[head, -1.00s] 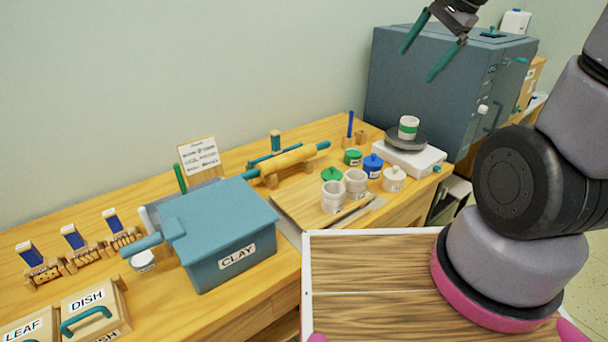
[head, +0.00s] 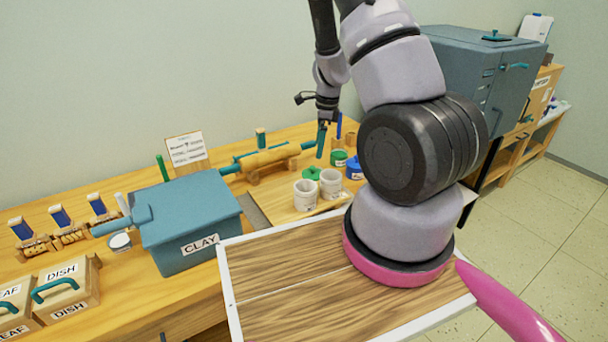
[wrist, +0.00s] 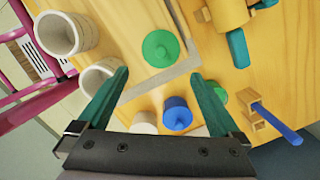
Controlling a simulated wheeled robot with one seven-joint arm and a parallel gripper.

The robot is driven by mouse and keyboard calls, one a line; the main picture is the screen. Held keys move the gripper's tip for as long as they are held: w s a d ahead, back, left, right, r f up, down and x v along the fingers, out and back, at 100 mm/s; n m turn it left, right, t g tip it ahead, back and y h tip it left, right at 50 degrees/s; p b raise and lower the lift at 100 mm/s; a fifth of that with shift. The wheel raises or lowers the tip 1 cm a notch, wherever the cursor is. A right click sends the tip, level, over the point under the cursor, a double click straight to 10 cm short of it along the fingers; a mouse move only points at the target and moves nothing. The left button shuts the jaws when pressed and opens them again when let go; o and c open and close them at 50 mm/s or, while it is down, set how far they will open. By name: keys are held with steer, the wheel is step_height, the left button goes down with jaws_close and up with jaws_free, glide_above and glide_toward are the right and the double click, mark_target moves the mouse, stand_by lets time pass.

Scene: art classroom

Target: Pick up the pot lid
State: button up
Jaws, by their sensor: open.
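A round green pot lid with a small knob (wrist: 160,48) lies on the table board in the wrist view, just beyond my fingertips and roughly centred between them. In the head view the green lid (head: 312,173) sits behind two open grey-white pots (head: 305,195). My gripper (wrist: 160,73) is open with teal fingers apart and nothing between them. In the head view my gripper (head: 321,147) points down above the lid area; my arm hides part of the table to the right.
A blue lidded jar (wrist: 177,113) and a white one (wrist: 143,122) stand close to my fingers. A green jar (head: 338,158), a rolling pin (head: 270,158) and a blue CLAY box (head: 190,225) are nearby. A blue stick (wrist: 277,122) stands in a holder.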

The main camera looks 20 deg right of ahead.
mark_target(313, 166)
steer(key=f, duration=0.3)
steer(key=a+f, duration=0.1)
steer(key=f, duration=0.2)
steer(key=w+f, duration=0.1)
steer(key=f, duration=0.2)
steer(key=shift+a+f, duration=0.2)
steer(key=shift+a, duration=0.2)
steer(key=c, duration=1)
